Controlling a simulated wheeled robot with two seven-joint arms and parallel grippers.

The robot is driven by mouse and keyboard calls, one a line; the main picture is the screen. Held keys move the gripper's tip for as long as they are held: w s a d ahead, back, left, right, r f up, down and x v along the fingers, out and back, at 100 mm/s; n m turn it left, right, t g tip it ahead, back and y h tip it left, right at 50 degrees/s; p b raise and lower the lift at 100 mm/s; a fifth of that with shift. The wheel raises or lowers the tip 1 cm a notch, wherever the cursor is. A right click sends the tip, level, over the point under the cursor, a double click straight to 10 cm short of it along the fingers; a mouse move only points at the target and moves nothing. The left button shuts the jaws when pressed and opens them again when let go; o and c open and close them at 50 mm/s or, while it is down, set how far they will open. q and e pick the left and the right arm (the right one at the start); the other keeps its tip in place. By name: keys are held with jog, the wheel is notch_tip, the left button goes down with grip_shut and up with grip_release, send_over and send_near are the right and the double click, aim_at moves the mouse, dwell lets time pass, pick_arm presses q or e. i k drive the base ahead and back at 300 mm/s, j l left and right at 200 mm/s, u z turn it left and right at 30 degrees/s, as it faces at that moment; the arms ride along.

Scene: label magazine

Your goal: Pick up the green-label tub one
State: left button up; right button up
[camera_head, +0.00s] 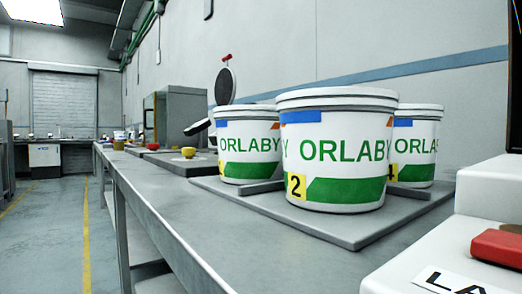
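Three white tubs with "ORLABY" lettering and green bands stand on a grey tray (335,237) on the bench. The front tub (335,180) has a yellow tag with the number 2. The right tub (417,172) stands behind it, partly hidden, and its yellow tag seems to read 4. The left tub (246,150) is partly covered by the front tub, and I can read no number on it. I cannot make out which tub is number one. Neither of my grippers is in view.
The long grey bench (185,205) runs away to the left, with a small yellow item (188,152) on a dark plate farther back. A white machine (455,245) with a red block (498,247) stands at the lower right. The floor (50,240) at left is clear.

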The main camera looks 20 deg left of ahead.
aim_at(249, 136)
jog(key=i+j+z, duration=0.15)
jog(key=j+z, duration=0.25)
jog(key=j, duration=0.65)
jog(key=j+z, duration=0.4)
jog(key=j, duration=0.7)
